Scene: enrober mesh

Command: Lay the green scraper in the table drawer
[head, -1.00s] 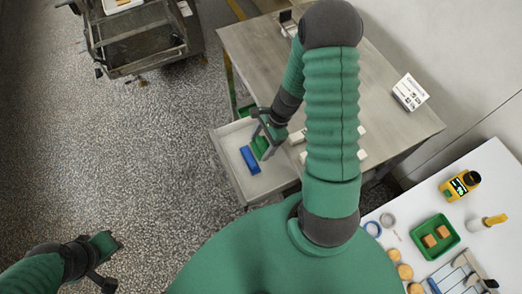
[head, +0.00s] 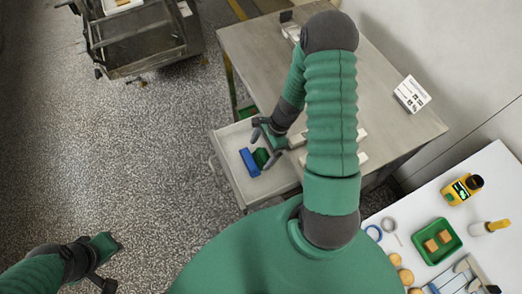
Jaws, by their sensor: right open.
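The green scraper (head: 261,157) lies in the open table drawer (head: 227,160), close beside a blue scraper-like object (head: 249,162). My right gripper (head: 266,139) is open just above the green scraper, at the drawer's far right part, and partly hides it. Whether the fingers still touch the scraper cannot be told. My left gripper (head: 108,264) is at the lower left above the speckled floor, away from the drawer, with its fingers apart and nothing between them.
The grey table (head: 250,50) carries a white labelled box (head: 411,93) and white pieces partly behind my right arm. A white table at the right holds a green tray (head: 455,232), a yellow device (head: 461,189) and several tools. A metal cart (head: 140,45) stands at the upper left.

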